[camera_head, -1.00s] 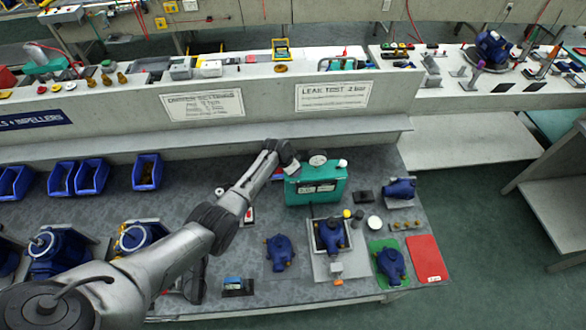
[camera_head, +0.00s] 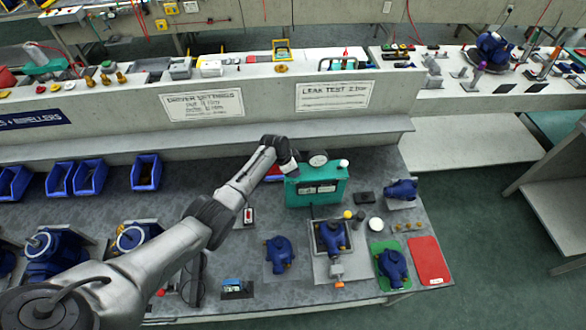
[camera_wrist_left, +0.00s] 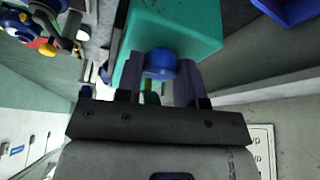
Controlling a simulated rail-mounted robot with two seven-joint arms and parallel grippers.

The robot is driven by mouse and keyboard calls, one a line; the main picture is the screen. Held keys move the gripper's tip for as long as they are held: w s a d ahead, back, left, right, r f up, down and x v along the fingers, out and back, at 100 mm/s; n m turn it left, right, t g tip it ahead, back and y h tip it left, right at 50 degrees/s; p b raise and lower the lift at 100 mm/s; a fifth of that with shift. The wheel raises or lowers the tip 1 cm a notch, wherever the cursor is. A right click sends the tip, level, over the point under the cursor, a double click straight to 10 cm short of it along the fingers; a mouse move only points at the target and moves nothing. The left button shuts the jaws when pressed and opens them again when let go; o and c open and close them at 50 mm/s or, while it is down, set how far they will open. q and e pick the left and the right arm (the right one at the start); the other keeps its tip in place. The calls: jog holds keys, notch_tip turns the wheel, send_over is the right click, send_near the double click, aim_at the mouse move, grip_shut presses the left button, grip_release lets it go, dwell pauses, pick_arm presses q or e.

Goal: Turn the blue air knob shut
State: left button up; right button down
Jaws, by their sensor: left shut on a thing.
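The blue air knob (camera_wrist_left: 160,62) is on the end of the green test box (camera_head: 317,194) and shows close up in the left wrist view. My left gripper (camera_wrist_left: 148,80) has one finger on each side of the knob and is shut on it. In the head view my left gripper (camera_head: 291,170) is at the box's upper left end, and the knob itself is hidden there. The box, with a round gauge (camera_head: 318,159) on top, stands upright on the grey bench. My right gripper is not in view.
Several blue pump parts, one in a tray (camera_head: 316,250) and one on a green mat (camera_head: 377,262), lie in front of the box. A red mat (camera_head: 428,262) is at the bench's right edge. A raised shelf (camera_head: 200,142) runs behind.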

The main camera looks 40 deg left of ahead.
pick_arm(q)
jog(key=o, duration=0.9)
jog(key=shift+r, duration=0.1)
jog(key=shift+s+a+r, duration=0.1)
jog(key=shift+s+r, duration=0.05)
jog(key=shift+r, duration=0.15)
jog(key=p+v, duration=0.1)
jog(key=v, duration=1.2)
jog(key=shift+f+p, duration=0.1)
jog(key=shift+p, duration=0.3)
